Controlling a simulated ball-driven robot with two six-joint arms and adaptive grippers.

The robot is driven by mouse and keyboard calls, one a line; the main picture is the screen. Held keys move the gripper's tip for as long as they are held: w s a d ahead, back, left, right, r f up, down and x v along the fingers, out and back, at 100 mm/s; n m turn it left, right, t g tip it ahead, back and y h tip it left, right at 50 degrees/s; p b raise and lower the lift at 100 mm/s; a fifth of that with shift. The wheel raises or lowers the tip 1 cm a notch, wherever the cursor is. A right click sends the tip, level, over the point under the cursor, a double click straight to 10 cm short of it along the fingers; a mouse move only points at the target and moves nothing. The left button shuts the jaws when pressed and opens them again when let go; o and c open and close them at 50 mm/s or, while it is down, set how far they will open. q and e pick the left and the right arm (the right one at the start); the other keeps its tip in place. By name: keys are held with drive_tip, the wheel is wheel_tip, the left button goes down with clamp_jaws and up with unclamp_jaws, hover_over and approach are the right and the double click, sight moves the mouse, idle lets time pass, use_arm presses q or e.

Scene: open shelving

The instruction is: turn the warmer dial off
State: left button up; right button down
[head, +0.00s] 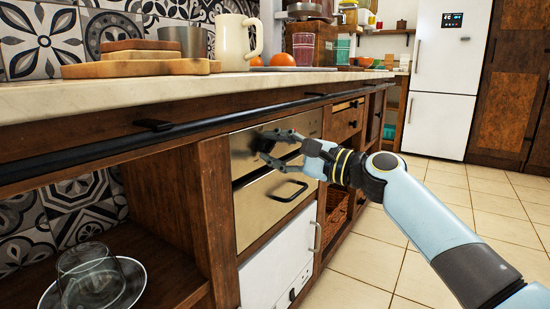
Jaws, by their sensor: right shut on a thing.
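The warmer (248,140) is a brushed steel front panel set in the wooden counter, with a steel drawer (262,208) below it. A small dark dial (265,144) sits on the left part of the upper panel. My right gripper (274,148) reaches in from the right, with its two fingers closed around the dial, one above and one below. The fingers partly hide the dial, and its turned position cannot be made out. My left gripper is not in view.
A dark rail (190,127) runs along the counter edge above the warmer. The drawer's dark handle (290,191) sticks out just below my gripper. A glass on a plate (125,285) stands on the open lower shelf at left. The tiled floor at right is clear.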

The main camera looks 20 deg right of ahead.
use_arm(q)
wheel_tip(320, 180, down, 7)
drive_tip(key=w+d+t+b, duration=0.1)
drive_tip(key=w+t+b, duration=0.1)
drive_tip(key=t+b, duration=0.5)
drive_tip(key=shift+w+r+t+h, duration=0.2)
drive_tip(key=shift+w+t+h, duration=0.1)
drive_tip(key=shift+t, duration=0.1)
use_arm(e)
drive_tip(key=n, duration=0.6)
drive_tip(key=n+g, duration=0.1)
drive_tip(key=n, duration=0.6)
drive_tip(key=shift+f+y, duration=0.15)
drive_tip(key=shift+y, duration=0.25)
drive_tip(key=shift+n, duration=0.3)
drive_tip(key=c, duration=1)
unclamp_jaws()
drive_tip(key=shift+d, duration=0.1)
drive_tip(key=v, duration=1.2)
